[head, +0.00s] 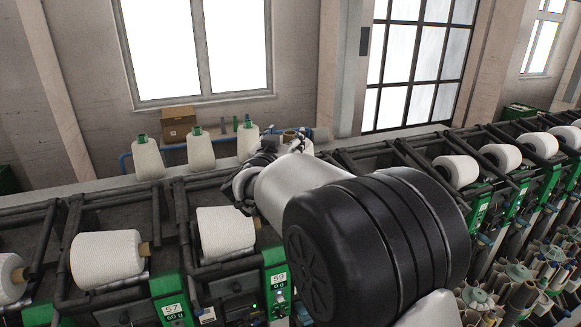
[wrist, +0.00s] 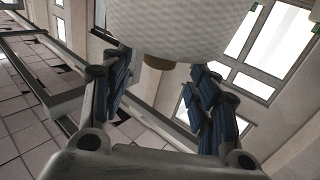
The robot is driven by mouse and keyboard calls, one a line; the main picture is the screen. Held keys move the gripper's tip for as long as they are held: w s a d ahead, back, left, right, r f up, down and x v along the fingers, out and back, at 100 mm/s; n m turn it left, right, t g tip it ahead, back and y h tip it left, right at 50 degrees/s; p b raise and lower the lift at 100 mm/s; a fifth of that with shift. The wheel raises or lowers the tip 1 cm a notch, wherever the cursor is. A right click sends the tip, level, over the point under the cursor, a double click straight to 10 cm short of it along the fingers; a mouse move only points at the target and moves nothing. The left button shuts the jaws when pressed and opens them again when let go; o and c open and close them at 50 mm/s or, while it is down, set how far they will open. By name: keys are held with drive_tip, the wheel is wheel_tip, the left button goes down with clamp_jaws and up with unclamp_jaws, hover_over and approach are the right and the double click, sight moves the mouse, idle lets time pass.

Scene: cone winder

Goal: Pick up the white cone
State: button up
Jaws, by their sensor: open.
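A white cone (wrist: 180,28) fills the top middle of the wrist view, close ahead of my gripper (wrist: 160,75). Its brown tube end (wrist: 158,62) shows between the two blue-padded fingers, which stand apart. I cannot tell whether a finger touches the cone. In the head view my gripper (head: 250,183) is partly hidden behind my own arm. Just below it, a white cone (head: 225,232) lies on its side at the station marked 59. Another white cone (head: 107,257) lies at station 57. I cannot tell for sure which one the wrist view shows.
Dark frame bars (head: 185,225) surround the stations. Several upright cream cones (head: 200,152) stand behind the machine, by a cardboard box (head: 179,123). More white cones (head: 455,169) lie along the row at right, above a crowded bank of spindles (head: 510,285).

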sight(290, 132)
drive_tip(key=x, duration=0.1)
drive_tip(key=p+x, duration=0.1)
drive_tip(key=x, duration=0.3)
drive_tip(key=shift+d+f, duration=0.1)
drive_tip(key=shift+f, duration=0.15)
drive_tip(key=shift+s, duration=0.15)
drive_tip(key=shift+c, duration=0.4)
drive_tip(key=c, duration=1.2)
drive_tip(key=shift+r, duration=0.25)
